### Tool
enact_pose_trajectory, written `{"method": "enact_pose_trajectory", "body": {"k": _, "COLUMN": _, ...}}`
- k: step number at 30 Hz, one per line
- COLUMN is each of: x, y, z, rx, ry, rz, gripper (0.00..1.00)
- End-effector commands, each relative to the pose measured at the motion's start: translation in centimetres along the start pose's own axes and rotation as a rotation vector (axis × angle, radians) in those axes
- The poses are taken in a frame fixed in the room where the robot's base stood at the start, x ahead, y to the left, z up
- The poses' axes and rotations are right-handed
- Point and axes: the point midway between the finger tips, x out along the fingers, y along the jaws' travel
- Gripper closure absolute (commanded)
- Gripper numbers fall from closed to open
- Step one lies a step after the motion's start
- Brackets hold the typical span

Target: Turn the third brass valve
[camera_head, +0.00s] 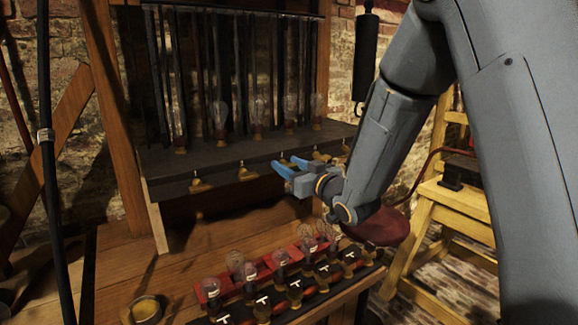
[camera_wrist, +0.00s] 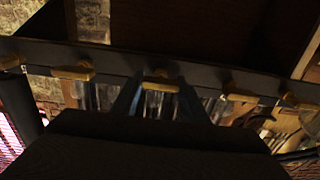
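A row of several brass valves runs along the front edge of a dark shelf. The first two from the left are clear in the head view: the first valve (camera_head: 199,185) and the second valve (camera_head: 246,174). The third valve (camera_wrist: 160,83) is the middle one in the wrist view, and my fingers mostly hide it in the head view. My gripper (camera_head: 285,163) has blue fingers, parted, reaching to the shelf front at the third valve. In the wrist view the valve's handle lies crosswise between the fingertips. I cannot tell whether they touch it.
Below, a red rack (camera_head: 207,291) holds several bulbs near a wooden bench edge. A small brass dish (camera_head: 145,309) sits at front left.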

Motion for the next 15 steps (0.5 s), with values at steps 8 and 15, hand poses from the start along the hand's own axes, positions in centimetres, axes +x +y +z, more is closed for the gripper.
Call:
{"method": "enact_pose_trajectory", "body": {"k": 8, "x": 0.0, "y": 0.03, "z": 0.02, "rx": -0.017, "ry": 0.001, "rz": 0.001, "gripper": 0.82}}
{"method": "enact_pose_trajectory", "body": {"k": 15, "x": 0.04, "y": 0.0, "z": 0.09, "rx": -0.12, "ry": 0.003, "rz": 0.001, "gripper": 0.82}}
